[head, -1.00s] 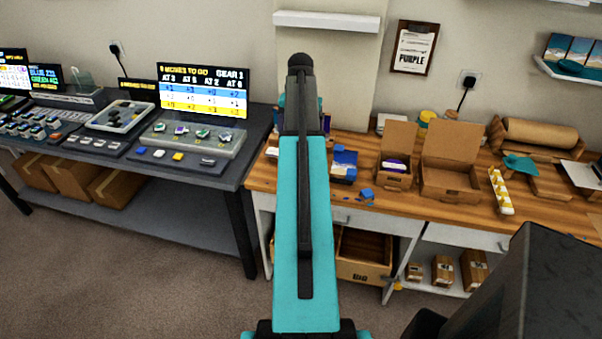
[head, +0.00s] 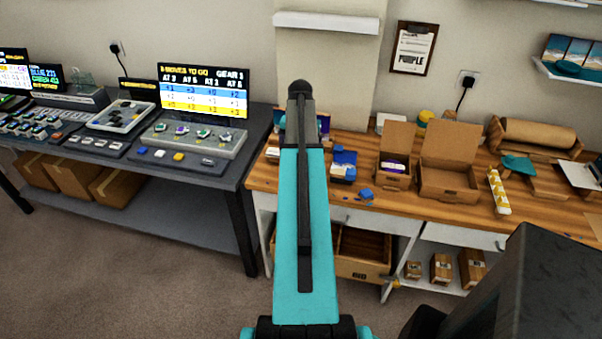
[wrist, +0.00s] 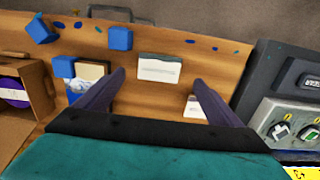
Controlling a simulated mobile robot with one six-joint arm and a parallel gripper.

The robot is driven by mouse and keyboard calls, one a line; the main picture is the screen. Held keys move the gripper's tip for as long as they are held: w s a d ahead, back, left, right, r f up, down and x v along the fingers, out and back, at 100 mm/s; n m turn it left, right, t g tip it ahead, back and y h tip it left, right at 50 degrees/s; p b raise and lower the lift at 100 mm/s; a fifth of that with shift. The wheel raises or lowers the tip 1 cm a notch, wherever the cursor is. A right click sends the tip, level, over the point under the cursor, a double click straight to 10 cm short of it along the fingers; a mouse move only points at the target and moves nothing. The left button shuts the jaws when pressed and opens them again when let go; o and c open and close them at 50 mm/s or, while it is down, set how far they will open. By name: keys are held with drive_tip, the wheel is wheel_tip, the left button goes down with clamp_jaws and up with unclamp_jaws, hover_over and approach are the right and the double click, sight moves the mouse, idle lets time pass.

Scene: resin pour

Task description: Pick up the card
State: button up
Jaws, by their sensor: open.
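In the wrist view a white card (wrist: 158,68) with faint grey print lies on the wooden bench top. A second white card or paper (wrist: 194,108) lies nearer, partly hidden behind the right finger. My gripper (wrist: 159,79) is open and empty. Its two dark fingers stand apart above the bench, with the first card showing between and just beyond the fingertips. I cannot tell how high the fingers are. In the head view my arm hides the gripper and most of this spot.
A grey control console (wrist: 285,105) stands close on the right. In the head view an open carton (head: 450,185) stands farther right on the bench.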

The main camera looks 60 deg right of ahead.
drive_tip(key=shift+f, duration=0.15)
drive_tip(key=shift+s+f+p, duration=0.1)
drive_tip(key=shift+f+p, duration=0.8)
drive_tip(key=shift+f, duration=0.3)
drive_tip(key=shift+f+p, duration=0.3)
drive_tip(key=shift+f, duration=0.95)
drive_tip(key=shift+f, duration=0.25)
drive_tip(key=shift+c, duration=0.2)
drive_tip(key=c, duration=0.8)
drive_tip(key=shift+c, duration=0.2)
